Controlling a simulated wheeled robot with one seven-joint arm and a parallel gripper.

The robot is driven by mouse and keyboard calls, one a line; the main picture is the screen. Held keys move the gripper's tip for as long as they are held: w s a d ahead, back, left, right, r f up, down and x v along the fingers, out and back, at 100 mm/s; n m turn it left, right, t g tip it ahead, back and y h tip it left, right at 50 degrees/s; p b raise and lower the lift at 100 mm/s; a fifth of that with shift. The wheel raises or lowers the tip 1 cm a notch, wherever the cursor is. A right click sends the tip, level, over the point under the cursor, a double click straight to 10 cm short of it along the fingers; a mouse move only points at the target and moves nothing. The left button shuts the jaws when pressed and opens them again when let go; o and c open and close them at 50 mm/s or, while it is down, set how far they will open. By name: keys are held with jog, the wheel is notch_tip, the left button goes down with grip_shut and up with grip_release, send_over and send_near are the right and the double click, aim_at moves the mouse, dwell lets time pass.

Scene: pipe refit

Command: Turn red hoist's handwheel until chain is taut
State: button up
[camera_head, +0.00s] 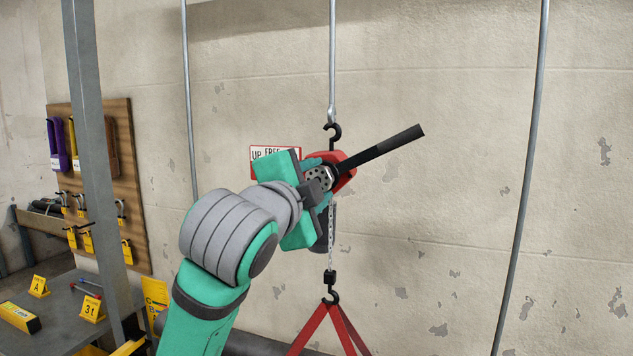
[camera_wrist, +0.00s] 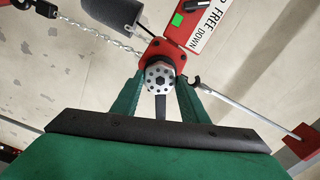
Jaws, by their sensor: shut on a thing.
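The red hoist (camera_head: 345,168) hangs from an upper hook (camera_head: 332,132) on a rod, partly hidden by my gripper. Its black lever (camera_head: 395,147) sticks out up and to the right. My gripper (camera_head: 318,180) is at the hoist. In the wrist view, the round grey handwheel (camera_wrist: 160,75) with dark holes sits between its two green fingers, which are shut on it. The chain (camera_head: 331,235) runs down to a lower hook (camera_head: 330,297) holding red slings (camera_head: 328,328). The chain looks nearly straight; slight slack is hard to judge.
A label reading "FREE" and "DOWN" (camera_wrist: 208,28) is on the hoist beside a green square. Thin vertical rods (camera_head: 527,150) stand left and right of it. A grey post (camera_head: 92,150), tool board (camera_head: 130,200) and table (camera_head: 60,310) are at left. The right side looks free.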

jog(key=shift+m, duration=0.3)
jog(key=o, duration=1.1)
jog(key=shift+c, duration=0.2)
jog(key=shift+s, duration=0.1)
jog(key=v, duration=1)
jog(key=shift+s+a, duration=0.15)
jog(key=shift+s, duration=0.15)
